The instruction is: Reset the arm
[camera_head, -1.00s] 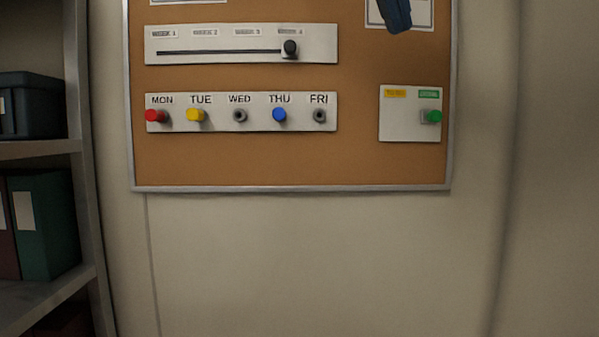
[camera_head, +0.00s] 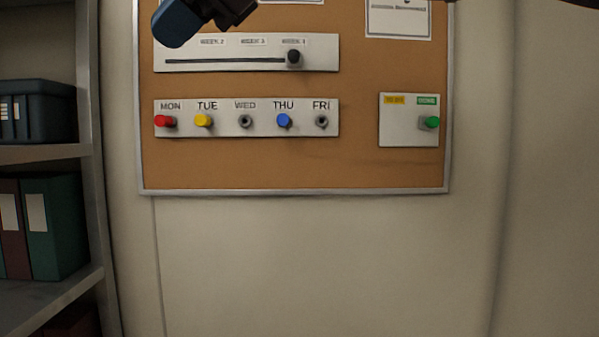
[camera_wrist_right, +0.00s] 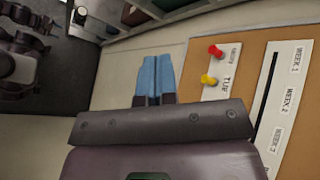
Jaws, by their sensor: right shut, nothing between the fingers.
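My right gripper (camera_head: 176,24) shows at the top left of the head view, in front of the board's upper strip. It covers the left end of that strip and the WEEK 1 label. In the right wrist view its blue fingers (camera_wrist_right: 157,78) are together with nothing between them. The fingers appear apart from the board. My left gripper is in neither view. The cork board (camera_head: 250,170) hangs on the wall.
The week slider's dark knob (camera_head: 294,58) is at the WEEK 4 end. Below are red (camera_head: 166,121), yellow (camera_head: 203,121) and blue (camera_head: 284,121) pegs at MON, TUE and THU; WED and FRI are bare. A switch panel (camera_head: 398,133) has a green knob. Shelves (camera_head: 50,155) stand left.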

